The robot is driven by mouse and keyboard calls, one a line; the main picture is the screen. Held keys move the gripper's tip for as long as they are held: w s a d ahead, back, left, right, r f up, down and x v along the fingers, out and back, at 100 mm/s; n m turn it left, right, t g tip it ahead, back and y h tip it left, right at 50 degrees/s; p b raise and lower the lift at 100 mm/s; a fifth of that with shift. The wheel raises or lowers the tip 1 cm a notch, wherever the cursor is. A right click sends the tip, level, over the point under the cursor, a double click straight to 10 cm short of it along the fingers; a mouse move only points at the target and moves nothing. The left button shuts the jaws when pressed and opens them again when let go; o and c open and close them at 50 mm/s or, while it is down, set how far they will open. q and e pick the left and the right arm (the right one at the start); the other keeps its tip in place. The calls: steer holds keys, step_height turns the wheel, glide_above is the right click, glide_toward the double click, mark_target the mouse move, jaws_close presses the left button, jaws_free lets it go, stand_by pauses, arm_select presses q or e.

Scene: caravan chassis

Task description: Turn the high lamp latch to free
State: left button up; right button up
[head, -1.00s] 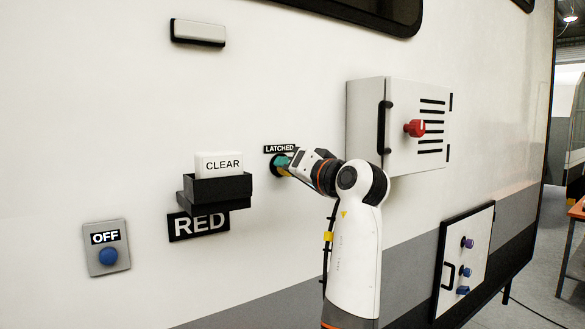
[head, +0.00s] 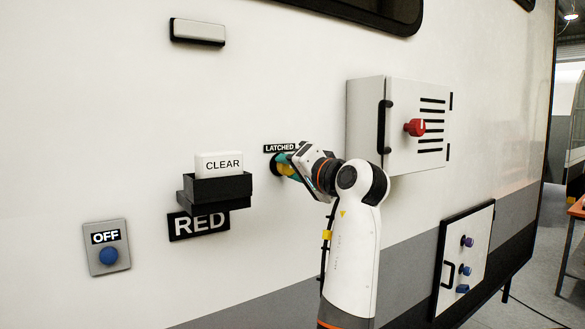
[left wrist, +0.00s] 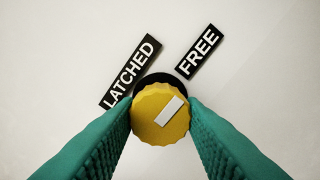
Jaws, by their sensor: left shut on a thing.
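The lamp latch is a round yellow knob (left wrist: 146,120) on a black base, on the white wall. A white bar on its face slants to the upper right in the left wrist view, toward the FREE side and roughly along that label's lettering. The LATCHED label (left wrist: 131,73) is at the upper left of the knob and the FREE label (left wrist: 198,51) at the upper right. My left gripper (left wrist: 160,108) has its teal fingers shut on the knob, one on each side. In the head view, the LATCHED label (head: 280,148) shows above my left gripper (head: 284,166); the FREE label is hidden.
Left of the latch is a black holder (head: 218,188) with a white CLEAR block (head: 218,163), above a RED sign (head: 187,226). A grey OFF box (head: 107,262) has a blue button. A vented cabinet (head: 366,125) with a red knob (head: 414,127) juts out at the right, close to my arm.

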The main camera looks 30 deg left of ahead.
arm_select(q)
steer(key=shift+r, duration=0.2)
steer(key=o, duration=0.7)
steer(key=shift+o, duration=1.4)
steer(key=shift+a+f, duration=0.2)
steer(key=shift+a, duration=0.05)
steer(key=b+v, duration=0.5)
steer(key=v, duration=0.7)
steer(key=shift+b, duration=0.35)
steer(key=shift+f, duration=0.1)
